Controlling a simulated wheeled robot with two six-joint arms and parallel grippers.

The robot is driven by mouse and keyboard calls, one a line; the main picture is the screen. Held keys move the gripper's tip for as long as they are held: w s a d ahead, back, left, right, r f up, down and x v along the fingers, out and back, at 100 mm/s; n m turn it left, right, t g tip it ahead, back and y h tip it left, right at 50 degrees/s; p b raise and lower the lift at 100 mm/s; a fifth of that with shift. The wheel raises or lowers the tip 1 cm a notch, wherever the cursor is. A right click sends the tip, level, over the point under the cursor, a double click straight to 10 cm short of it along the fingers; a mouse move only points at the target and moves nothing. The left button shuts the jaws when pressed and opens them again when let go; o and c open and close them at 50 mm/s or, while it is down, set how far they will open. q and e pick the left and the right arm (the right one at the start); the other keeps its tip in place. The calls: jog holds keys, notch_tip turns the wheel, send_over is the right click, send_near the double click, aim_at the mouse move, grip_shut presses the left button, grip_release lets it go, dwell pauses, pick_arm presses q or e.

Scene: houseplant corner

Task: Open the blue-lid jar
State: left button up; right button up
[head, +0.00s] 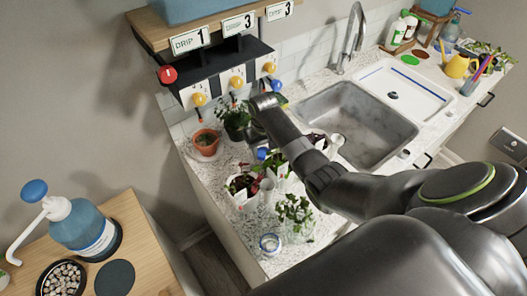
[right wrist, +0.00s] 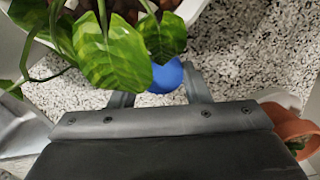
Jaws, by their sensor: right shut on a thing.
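The blue lid (head: 262,153) shows in the head view on the counter among the plants, just below the end of my right arm. In the right wrist view the lid (right wrist: 167,76) is a smooth blue round shape, partly covered by green leaves. My right gripper (right wrist: 160,92) has a finger on each side of it and is shut on it. The jar body under the lid is hidden by leaves and by my gripper. In the head view my right gripper (head: 260,142) is mostly hidden behind my own arm. My left gripper is not in view.
Leafy potted plants (head: 240,186) crowd close around the gripper. A terracotta pot (head: 206,143) stands to the left. A clear glass vessel (head: 270,244) stands near the counter's front. The sink (head: 350,120) is to the right; a dispenser shelf (head: 220,75) hangs above.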

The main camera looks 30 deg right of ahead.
jog(key=shift+f, duration=0.85)
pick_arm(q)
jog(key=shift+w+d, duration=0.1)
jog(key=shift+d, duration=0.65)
pick_arm(e)
jog(key=shift+a, duration=0.1)
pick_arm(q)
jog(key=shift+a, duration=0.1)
pick_arm(e)
jog(key=shift+f, duration=0.1)
jog(key=o, duration=1.1)
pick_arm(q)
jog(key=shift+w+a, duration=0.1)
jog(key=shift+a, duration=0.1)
